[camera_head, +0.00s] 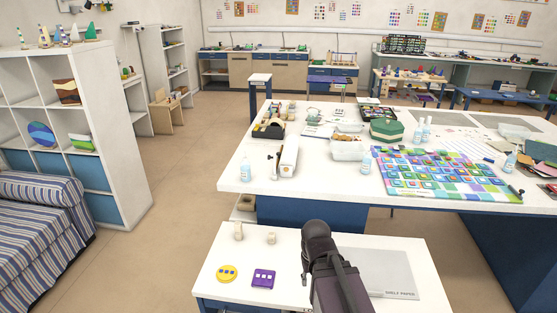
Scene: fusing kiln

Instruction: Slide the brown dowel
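I cannot make out a brown dowel for certain in the head view. Two small beige pieces (238,231) stand near the back left edge of the small white table (222,292); they are too small to tell their exact shape. A yellow disc (227,273) with blue squares and a purple square piece (264,278) with light squares lie in front of them. My dark arm reaches over the table from the bottom edge, right of these pieces. Its end (306,278) points down and is mostly hidden by the arm, so its fingers cannot be read.
A grey sheet marked shelf paper (385,273) lies right of my arm. Behind stands a large white worktable (235,180) with bottles, a colourful glass panel (440,175) and a green box (386,130). A white shelf (115,110) stands left; open floor lies between.

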